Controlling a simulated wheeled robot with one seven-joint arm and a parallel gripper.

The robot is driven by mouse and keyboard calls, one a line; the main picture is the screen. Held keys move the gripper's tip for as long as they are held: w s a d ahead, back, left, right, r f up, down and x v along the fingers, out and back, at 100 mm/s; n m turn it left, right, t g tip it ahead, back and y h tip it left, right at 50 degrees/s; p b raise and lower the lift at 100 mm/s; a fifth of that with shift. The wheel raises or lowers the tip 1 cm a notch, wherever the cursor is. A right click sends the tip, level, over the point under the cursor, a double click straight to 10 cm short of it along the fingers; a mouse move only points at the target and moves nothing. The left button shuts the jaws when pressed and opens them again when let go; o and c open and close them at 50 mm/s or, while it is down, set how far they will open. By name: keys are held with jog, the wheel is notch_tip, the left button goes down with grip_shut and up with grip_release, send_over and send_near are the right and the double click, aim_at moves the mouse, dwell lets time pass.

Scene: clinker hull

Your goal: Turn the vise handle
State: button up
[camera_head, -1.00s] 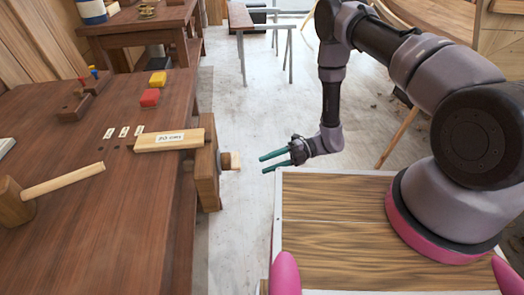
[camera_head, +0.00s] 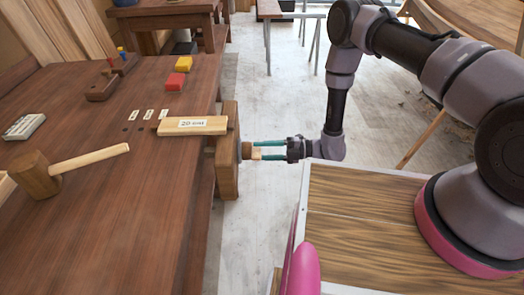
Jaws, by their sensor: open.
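The wooden vise (camera_head: 227,150) is fixed to the right edge of the workbench. Its handle (camera_head: 257,153), a short pale wooden bar on a darker round hub (camera_head: 246,150), sticks out to the right from the vise's face. My gripper (camera_head: 254,151) is open, with its two green fingers pointing left. One finger lies above the handle and one below it in the picture, with the tips close to the hub. I cannot tell whether the fingers touch the handle.
The workbench (camera_head: 120,225) carries a mallet (camera_head: 60,170), a board marked "20 cm" (camera_head: 192,126), red (camera_head: 176,82) and yellow (camera_head: 183,63) blocks, and small white labels. Pale floor (camera_head: 262,215) is clear between the bench and my wood-topped base.

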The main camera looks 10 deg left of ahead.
jog(key=shift+a, duration=0.1)
grip_shut()
jog(key=shift+s+n, duration=0.1)
jog(key=shift+n, duration=1.8)
grip_release()
jog(key=v, duration=1)
jog(key=shift+d, duration=0.4)
